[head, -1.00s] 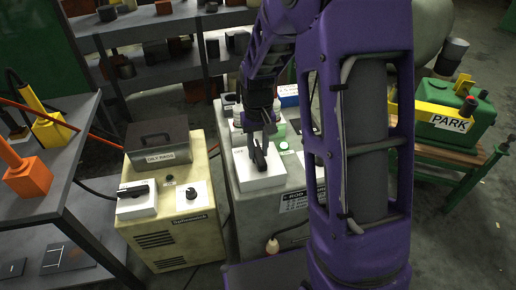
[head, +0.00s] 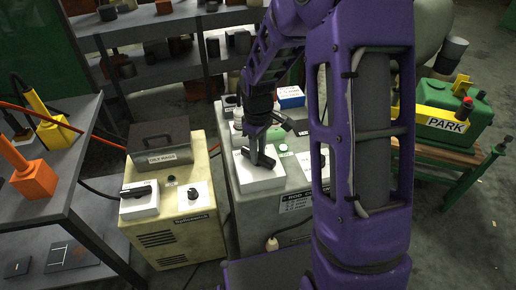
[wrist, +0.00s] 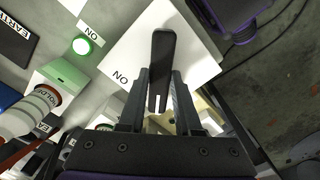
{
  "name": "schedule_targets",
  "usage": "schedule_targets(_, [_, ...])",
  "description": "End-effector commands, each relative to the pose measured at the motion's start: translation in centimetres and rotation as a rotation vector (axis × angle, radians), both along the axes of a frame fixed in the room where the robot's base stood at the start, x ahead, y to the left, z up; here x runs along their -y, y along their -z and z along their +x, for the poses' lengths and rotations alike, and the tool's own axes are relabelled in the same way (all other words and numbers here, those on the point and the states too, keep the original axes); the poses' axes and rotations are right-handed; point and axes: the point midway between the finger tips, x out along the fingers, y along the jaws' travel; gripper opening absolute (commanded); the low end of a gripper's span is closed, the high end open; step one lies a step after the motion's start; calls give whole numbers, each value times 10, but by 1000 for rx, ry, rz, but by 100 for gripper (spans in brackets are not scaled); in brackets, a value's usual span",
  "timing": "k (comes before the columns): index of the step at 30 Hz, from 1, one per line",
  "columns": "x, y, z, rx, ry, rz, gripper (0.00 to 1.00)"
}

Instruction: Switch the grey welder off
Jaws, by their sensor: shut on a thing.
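The grey welder (head: 300,178) stands in the middle of the head view, partly hidden behind my arm. On its top is a white switch box (head: 259,177), also in the wrist view (wrist: 204,62), with a black lever (wrist: 162,58). My gripper (wrist: 160,88) is shut on the lever, one finger on each side of its end. In the head view my gripper (head: 260,150) comes down onto the box from above. A label on the box beside the lever appears upside down in the wrist view. A green lamp (wrist: 82,46) beside the box looks lit.
A beige welder (head: 170,240) with its own switch stands close on the left, with a dark box (head: 159,145) on top. Bottles (wrist: 35,112) stand near the lamp. A table (head: 60,190) is at far left, shelves behind, a green machine (head: 455,115) at right.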

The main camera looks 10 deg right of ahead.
Motion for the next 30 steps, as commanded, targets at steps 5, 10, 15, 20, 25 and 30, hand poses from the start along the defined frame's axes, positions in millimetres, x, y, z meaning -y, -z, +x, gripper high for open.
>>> schedule_targets(5, [0,-3,0,0,-168,0,0])
schedule_targets(10, [0,-4,0,-1,-329,1,0])
schedule_targets(15, [0,-4,0,0,-486,2,0])
schedule_targets(20, [0,-3,0,0,-618,2,0])
schedule_targets(25, [0,-3,1,1,-730,0,0])
schedule_targets(30, [0,-2,0,1,-806,0,0])
